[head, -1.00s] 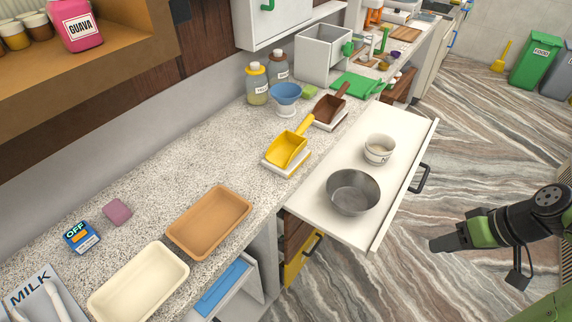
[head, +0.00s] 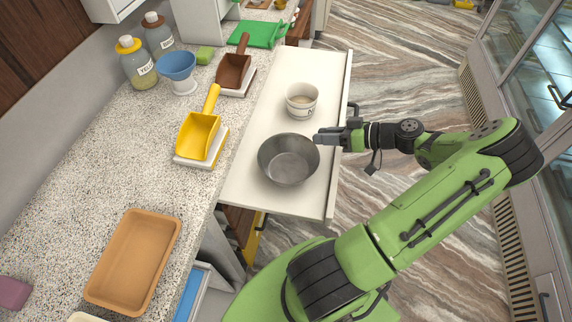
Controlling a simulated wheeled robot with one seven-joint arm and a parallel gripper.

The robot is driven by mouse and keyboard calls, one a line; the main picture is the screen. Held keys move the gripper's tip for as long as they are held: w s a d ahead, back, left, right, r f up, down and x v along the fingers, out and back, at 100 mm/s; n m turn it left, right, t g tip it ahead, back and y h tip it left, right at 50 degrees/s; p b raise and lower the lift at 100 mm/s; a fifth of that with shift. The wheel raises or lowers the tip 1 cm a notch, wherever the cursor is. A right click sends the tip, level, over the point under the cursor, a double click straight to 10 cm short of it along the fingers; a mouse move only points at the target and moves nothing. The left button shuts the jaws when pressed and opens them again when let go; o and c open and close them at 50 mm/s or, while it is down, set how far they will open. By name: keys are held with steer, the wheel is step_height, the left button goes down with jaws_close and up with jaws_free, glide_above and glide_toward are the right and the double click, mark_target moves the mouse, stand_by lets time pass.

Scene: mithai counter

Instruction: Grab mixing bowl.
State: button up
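The mixing bowl (head: 289,163) is a round grey metal bowl. It stands upright and looks empty on the white pulled-out drawer board (head: 244,190), near its front end. My gripper (head: 318,137) is at the bowl's upper right, its tips at or just above the rim. Whether it touches the rim I cannot tell. The fingers are seen from the side and small, so their opening is unclear.
On the speckled counter are a yellow scoop (head: 199,136), a brown scoop (head: 234,68), a blue funnel (head: 176,67) and a tan tray (head: 133,262). The board's left strip is bare.

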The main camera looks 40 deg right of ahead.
steer(key=b+x, duration=0.1)
steer(key=x, duration=0.5)
steer(key=shift+a, duration=0.1)
jaws_close()
